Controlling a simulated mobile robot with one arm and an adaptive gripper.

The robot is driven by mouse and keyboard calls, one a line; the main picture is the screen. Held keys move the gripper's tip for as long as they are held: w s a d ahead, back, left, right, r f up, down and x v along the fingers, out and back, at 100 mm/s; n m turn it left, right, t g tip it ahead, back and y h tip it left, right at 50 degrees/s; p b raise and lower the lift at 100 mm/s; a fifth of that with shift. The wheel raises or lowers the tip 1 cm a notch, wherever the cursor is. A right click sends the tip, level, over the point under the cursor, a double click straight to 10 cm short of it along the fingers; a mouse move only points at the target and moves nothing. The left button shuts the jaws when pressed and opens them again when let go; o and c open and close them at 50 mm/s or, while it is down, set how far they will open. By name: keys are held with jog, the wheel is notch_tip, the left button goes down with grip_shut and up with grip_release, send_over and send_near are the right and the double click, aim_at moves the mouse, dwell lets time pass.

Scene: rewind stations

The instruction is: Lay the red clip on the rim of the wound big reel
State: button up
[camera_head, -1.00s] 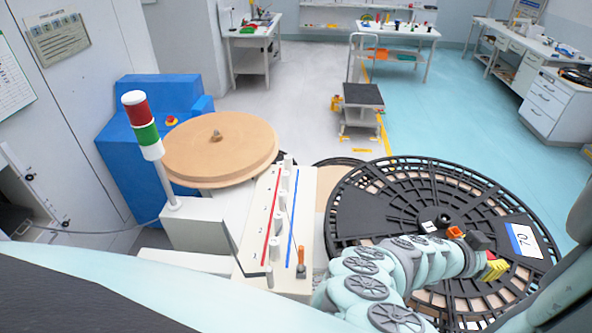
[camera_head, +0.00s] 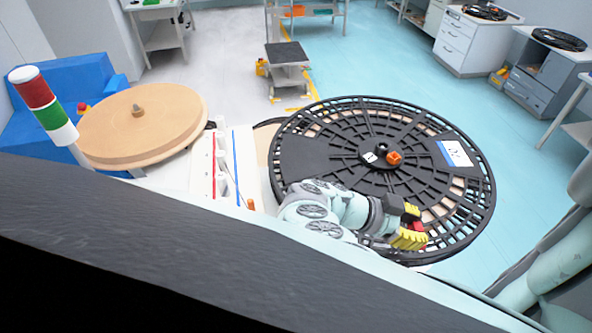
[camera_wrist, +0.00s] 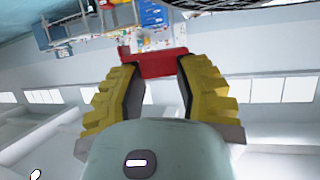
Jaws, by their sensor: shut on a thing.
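The big reel (camera_head: 330,115) is a wide black spoked disc with a white label, to the right of centre in the head view. An edge of it also shows at the top of the wrist view (camera_wrist: 240,5). My gripper (camera_head: 412,237) has yellow ribbed fingers and is at the near rim of the reel in the head view. In the wrist view my gripper (camera_wrist: 160,75) is shut on the red clip (camera_wrist: 160,62), held between the fingertips. In the head view the clip (camera_head: 419,229) is a small red patch by the fingers. I cannot tell whether it touches the rim.
A tan round disc (camera_head: 150,125) and a red-green-white signal light (camera_head: 45,105) stand at left. A white panel with red and blue strips (camera_head: 226,165) lies between disc and reel.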

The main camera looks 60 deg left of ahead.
jog(key=shift+f+b, duration=1.95)
jog(key=shift+f, duration=0.3)
jog(key=shift+w+a+f+b, duration=0.1)
jog(key=shift+w+f+b, duration=0.1)
jog(key=shift+f+b, duration=1)
jog(key=shift+w, duration=0.1)
jog(key=o, duration=0.9)
jog(key=shift+w+r, duration=0.1)
jog(key=shift+w, duration=0.05)
jog(key=shift+c, duration=0.2)
jog(key=shift+n, duration=0.9)
jog(key=v, duration=0.4)
jog(key=r+v, duration=0.1)
jog(key=v, duration=0.3)
jog(key=w+v, duration=0.1)
jog(key=v, duration=0.2)
jog(key=shift+s+a+r+p, duration=0.3)
jog(key=shift+a+r+p, duration=0.1)
jog(key=shift+r, duration=0.15)
jog(key=shift+s+a+r, duration=0.4)
jog(key=shift+r, duration=0.15)
